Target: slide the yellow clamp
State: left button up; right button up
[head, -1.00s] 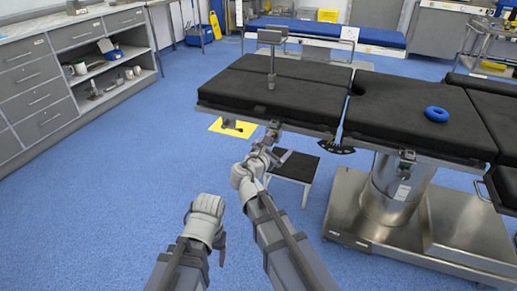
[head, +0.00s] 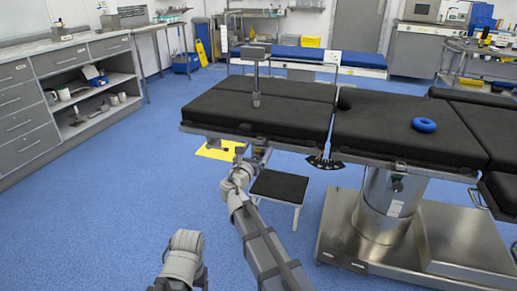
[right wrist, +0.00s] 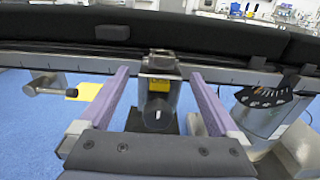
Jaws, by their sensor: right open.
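The clamp (right wrist: 160,92) with a yellow patch on its front sits on the metal side rail (right wrist: 222,76) of the operating table, in the middle of the right wrist view. My right gripper (right wrist: 158,92) is open, with one purple-grey finger on each side of the clamp. Gaps show between both fingers and the clamp, so it is not gripped. In the head view my right gripper (head: 256,158) is at the table's near edge and largely hides the clamp. My left gripper (head: 184,246) is low in the head view, away from the table; its fingers cannot be made out.
Another rail fitting with a knob (right wrist: 46,85) is left of the clamp. A black fan-shaped scale (right wrist: 262,96) hangs to the right. A step stool (head: 279,187) stands below the table edge. A blue ring (head: 424,125) lies on the black table top (head: 380,120).

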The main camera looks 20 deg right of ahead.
jog(key=shift+x, duration=0.85)
grip_shut()
dwell(0.5)
